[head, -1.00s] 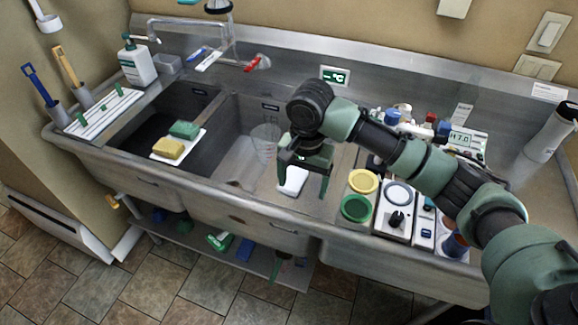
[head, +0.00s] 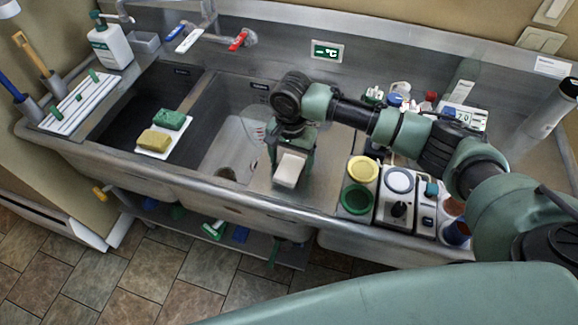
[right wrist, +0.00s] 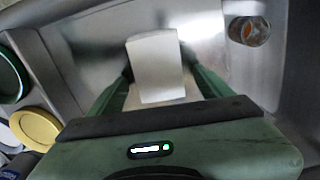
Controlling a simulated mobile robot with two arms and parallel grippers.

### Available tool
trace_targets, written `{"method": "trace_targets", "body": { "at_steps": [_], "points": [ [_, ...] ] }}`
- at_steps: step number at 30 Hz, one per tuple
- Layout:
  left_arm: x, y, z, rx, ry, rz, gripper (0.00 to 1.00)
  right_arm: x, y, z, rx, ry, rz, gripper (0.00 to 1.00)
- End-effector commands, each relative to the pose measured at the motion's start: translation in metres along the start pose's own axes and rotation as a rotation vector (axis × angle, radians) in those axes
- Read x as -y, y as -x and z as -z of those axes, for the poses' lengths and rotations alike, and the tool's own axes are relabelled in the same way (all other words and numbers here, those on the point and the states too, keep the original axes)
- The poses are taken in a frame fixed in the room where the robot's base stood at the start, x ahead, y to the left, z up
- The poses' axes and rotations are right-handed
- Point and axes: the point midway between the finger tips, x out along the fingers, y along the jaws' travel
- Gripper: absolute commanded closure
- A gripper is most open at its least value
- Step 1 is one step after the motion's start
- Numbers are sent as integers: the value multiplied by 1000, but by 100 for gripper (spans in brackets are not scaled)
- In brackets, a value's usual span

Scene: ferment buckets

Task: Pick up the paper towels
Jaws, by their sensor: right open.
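The paper towels (head: 289,169) look like a white, folded block on the steel ledge between the sink basin and the dishes with coloured lids. They also show in the right wrist view (right wrist: 157,62), upper middle. My right gripper (head: 291,158) is over them with its fingers pointing down. In the right wrist view the fingers of my right gripper (right wrist: 158,72) are apart, one on each side of the white stack. I cannot tell whether they touch it. The lower part of the stack is partly hidden by the gripper body. My left gripper is not in view.
Yellow (head: 362,169) and green (head: 358,198) round lids and a white device (head: 397,198) crowd the right side. Sponges (head: 162,131) lie on a white tray at left. The steel backsplash rises behind.

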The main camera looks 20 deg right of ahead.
Motion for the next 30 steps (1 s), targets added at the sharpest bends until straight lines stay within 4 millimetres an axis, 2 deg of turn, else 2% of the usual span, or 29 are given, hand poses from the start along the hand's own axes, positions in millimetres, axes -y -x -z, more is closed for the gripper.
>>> {"method": "trace_targets", "body": {
  "at_steps": [3, 6, 7, 12, 14, 25, 30],
  "points": [
    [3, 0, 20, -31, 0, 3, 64, 0, -2, 0, 0, 0, 0, 20],
    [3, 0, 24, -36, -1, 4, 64, 0, -2, 0, 0, 0, 0, 20],
    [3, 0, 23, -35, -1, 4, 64, 0, -2, 0, 0, 0, 0, 23],
    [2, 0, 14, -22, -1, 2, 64, 0, -2, 0, 0, 0, 0, 70],
    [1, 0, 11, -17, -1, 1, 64, 0, -2, 0, 0, 0, 0, 84],
    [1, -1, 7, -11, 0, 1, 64, 0, 1, 0, -1, 0, 1, 84],
    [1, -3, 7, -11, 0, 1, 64, 1, 15, 1, -1, 0, 4, 84]
  ]
}}
